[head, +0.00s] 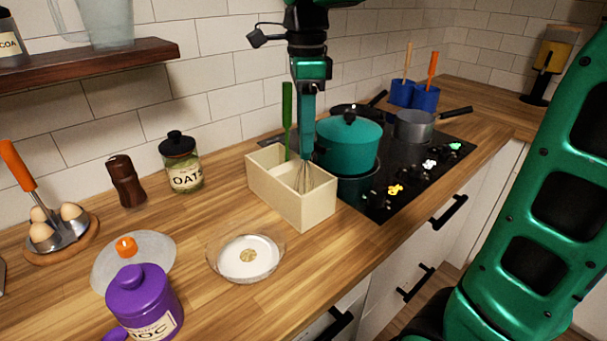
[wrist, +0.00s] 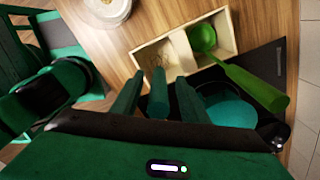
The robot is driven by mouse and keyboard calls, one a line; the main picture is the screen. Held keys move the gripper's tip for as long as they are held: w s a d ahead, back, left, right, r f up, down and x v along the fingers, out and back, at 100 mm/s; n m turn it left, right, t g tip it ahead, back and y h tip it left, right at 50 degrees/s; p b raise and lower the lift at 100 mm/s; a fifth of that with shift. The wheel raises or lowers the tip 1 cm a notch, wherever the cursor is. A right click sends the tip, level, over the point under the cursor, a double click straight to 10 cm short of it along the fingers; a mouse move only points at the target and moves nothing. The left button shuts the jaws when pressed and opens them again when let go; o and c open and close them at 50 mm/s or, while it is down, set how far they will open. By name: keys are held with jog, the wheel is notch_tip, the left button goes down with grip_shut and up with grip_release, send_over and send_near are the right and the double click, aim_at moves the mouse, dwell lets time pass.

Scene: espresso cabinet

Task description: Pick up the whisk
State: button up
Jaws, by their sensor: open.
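The whisk has a teal handle (head: 308,122) and thin wire loops (head: 303,178). It stands upright in the right front compartment of a cream divided box (head: 308,212). My gripper (head: 311,72) is directly above it, pointing down. In the wrist view my gripper (wrist: 158,80) is open, with one finger on each side of the whisk handle (wrist: 158,98). The whisk's wires show beyond the fingertips inside the box (wrist: 147,50).
A green ladle (head: 287,120) stands in the box's other compartment. A teal pot (head: 348,142) on the black cooktop is close to the right of the box. Bare counter lies between.

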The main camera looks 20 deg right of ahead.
jog(key=shift+f, duration=0.15)
grip_shut()
jog(key=shift+r, duration=0.2)
